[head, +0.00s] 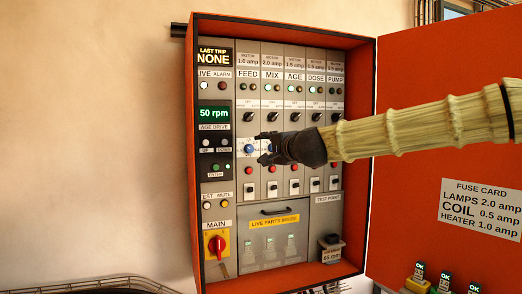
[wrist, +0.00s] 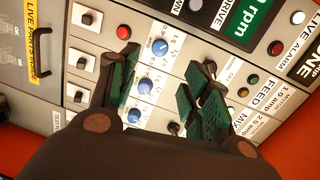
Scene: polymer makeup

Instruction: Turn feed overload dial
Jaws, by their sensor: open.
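The feed overload dial is a blue knob (head: 249,148) on a white scale, midway down the FEED column of the panel in the head view. In the wrist view it is the uppermost blue knob (wrist: 159,47), beyond my fingertips. My gripper (head: 262,149) is open just right of this knob in the head view, partly covering the MIX column's dial. In the wrist view, my gripper's green-padded fingers (wrist: 167,68) are spread, with nothing held between them. The MIX dial (wrist: 146,85) shows between the fingers. Contact with the panel cannot be told.
The panel sits in an orange cabinet (head: 368,150) with its door (head: 450,130) open at right. Black switches lie above the dials, red buttons (head: 249,170) and white-plated switches below. A clear cover (head: 285,250) and a red MAIN switch (head: 217,245) are lower down.

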